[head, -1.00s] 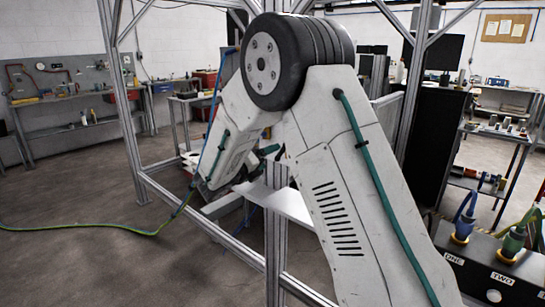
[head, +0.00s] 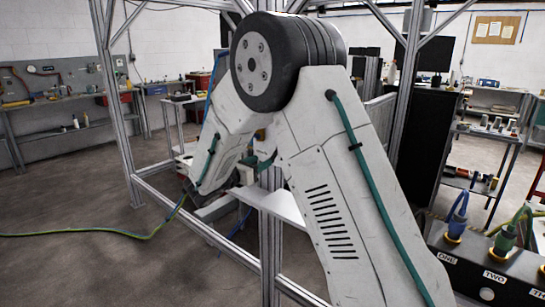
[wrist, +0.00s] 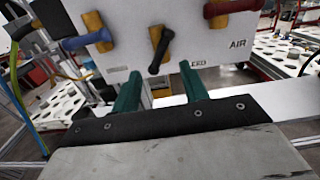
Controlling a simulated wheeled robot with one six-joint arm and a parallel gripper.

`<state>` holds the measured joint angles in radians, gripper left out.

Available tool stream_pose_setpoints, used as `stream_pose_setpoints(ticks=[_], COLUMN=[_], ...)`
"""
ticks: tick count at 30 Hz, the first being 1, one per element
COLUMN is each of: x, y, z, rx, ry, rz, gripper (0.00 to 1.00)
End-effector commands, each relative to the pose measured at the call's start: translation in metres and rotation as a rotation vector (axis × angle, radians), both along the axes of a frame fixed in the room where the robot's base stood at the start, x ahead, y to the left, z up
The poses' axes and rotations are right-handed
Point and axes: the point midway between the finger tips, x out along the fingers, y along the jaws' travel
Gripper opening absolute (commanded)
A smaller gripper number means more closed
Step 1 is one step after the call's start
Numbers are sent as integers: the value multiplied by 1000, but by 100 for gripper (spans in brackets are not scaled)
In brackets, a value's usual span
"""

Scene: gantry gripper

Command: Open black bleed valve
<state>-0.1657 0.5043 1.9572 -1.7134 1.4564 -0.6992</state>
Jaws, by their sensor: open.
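In the wrist view, my gripper (wrist: 160,85) is open, with two green fingers apart and nothing between them. They point at a white panel (wrist: 120,60) with lever valves. In the head view my arm hides most of the panel.
A metal frame (head: 118,100) surrounds the panel area. A black box (head: 490,265) with hose plugs labelled ONE and TWO stands at right. A yellow-green hose (head: 90,232) lies on the floor at left. Printed "AIR" is on the panel's right.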

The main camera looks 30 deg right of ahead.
Motion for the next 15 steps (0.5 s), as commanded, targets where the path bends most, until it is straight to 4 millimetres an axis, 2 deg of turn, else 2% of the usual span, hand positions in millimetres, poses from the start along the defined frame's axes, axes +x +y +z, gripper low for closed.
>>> stream_pose_setpoints(ticks=[9,15], x=[15,24], y=[-46,-66], z=[0,-1], rx=[2,2], ry=[-3,-2], rz=[-4,-1], gripper=[44,44])
